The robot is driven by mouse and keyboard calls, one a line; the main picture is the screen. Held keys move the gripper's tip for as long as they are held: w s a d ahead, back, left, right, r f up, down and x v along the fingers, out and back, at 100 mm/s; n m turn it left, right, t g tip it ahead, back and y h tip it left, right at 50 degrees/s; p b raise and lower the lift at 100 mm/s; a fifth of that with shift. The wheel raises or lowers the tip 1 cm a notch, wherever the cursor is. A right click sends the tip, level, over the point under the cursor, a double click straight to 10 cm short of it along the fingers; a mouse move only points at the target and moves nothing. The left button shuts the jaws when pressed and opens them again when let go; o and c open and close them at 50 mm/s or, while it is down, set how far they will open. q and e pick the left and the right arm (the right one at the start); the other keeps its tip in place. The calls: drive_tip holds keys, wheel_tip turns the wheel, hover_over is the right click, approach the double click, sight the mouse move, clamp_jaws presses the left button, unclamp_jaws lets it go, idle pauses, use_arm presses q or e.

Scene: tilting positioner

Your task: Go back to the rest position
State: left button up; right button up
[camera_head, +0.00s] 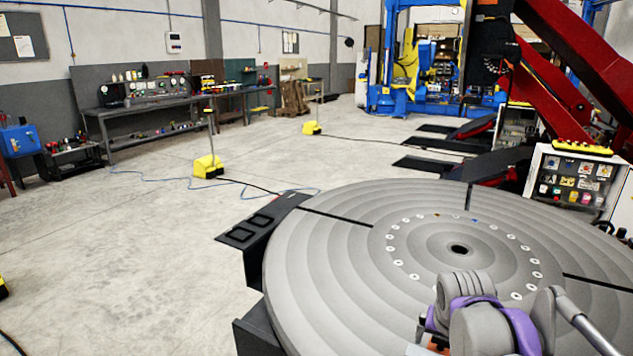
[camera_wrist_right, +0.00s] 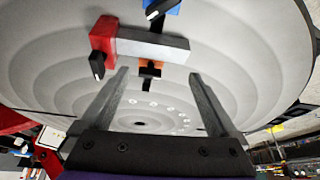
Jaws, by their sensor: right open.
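My right gripper (camera_wrist_right: 158,75) is open in the wrist view, its two grey fingers wide apart with nothing between them. Beyond the fingertips is a grey bar (camera_wrist_right: 150,46) with a red block (camera_wrist_right: 103,38) at its left end and black levers. A small orange part (camera_wrist_right: 150,68) is just below the bar. A blue piece (camera_wrist_right: 161,6) with a black lever is cut off at the top edge. The round grey positioner table (camera_head: 330,270) fills the lower right of the head view, with a ring of pale holes and a dark centre hole. My left gripper is not in view.
Black supports (camera_head: 262,228) jut out at the table's left side. Yellow floor units (camera_head: 208,167) with cables stand on the open concrete floor (camera_head: 120,260). A workbench (camera_head: 150,120) lines the left wall. A control cabinet (camera_head: 572,178) stands behind the table at right, near red beams (camera_head: 560,75).

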drive_tip(key=s+a+f+n, duration=0.1)
drive_tip(key=s+a+f, duration=0.2)
drive_tip(key=s, duration=0.3)
drive_tip(key=s+a+f+n+y, duration=0.1)
drive_tip(key=s+a+f+n, duration=0.1)
drive_tip(key=s+f, duration=0.4)
drive_tip(key=s+a+f+n+t+y, duration=0.1)
drive_tip(key=s+a+f, duration=0.3)
drive_tip(key=s, duration=0.4)
drive_tip(key=shift+s+a+f+n, duration=0.15)
drive_tip(key=shift+a+f+n, duration=0.15)
drive_tip(key=shift+f+n, duration=0.25)
